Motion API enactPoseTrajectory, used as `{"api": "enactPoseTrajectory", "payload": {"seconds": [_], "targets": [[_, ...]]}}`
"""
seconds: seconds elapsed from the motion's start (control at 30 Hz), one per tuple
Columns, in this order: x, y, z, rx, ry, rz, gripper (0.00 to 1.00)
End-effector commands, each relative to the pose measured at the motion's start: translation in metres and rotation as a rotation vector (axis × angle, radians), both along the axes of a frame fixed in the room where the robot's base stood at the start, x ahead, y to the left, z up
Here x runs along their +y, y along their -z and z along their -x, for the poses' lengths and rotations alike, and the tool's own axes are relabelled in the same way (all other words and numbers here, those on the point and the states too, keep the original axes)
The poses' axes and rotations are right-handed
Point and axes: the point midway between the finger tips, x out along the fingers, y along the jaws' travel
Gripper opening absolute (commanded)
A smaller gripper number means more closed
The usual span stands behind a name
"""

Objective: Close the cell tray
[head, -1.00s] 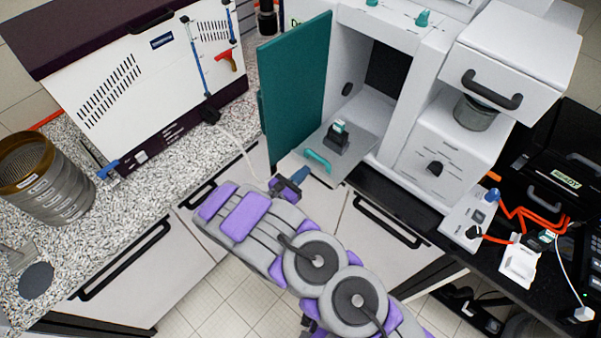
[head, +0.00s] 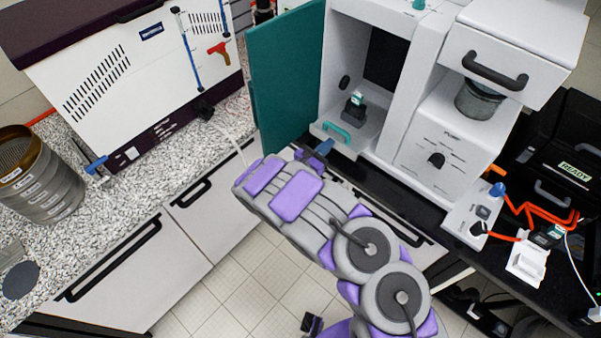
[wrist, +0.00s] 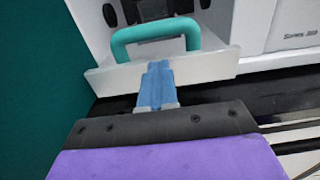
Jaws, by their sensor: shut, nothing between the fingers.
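The cell tray (wrist: 200,68) is a pale slab with a teal handle (wrist: 157,36). In the head view the tray's teal handle (head: 336,132) is at the mouth of the white machine's open bay, and the tray carries a dark block with a teal-and-white top (head: 355,105). The tray now sits mostly inside the bay, its front edge near the opening. My gripper (head: 322,148) is shut and empty; in the wrist view its blue fingers (wrist: 157,82) are together against or just before the tray's front face, below the handle. Exact contact cannot be told.
The teal door (head: 288,80) stands open left of the bay. A white unit with a dark-handled drawer (head: 495,75) is at the right. A black counter with orange cables (head: 535,220) lies further right. A sieve stack (head: 38,180) stands on the speckled counter at left.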

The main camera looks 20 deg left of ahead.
Motion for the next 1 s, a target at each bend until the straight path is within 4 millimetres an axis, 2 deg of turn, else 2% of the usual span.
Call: {"api": "enactPoseTrajectory", "payload": {"seconds": [0.03,0.2,0.5,0.7,1.0], "targets": [[-0.006,0.003,-0.011,-0.004,0.005,-0.003,0.0],[-0.014,0.004,-0.039,-0.004,0.007,0.004,0.0],[-0.026,0.004,-0.077,-0.001,0.001,0.006,0.0],[-0.035,0.003,-0.091,0.0,0.002,0.004,0.0],[-0.038,-0.001,-0.1,-0.004,0.003,0.004,0.0]]}}
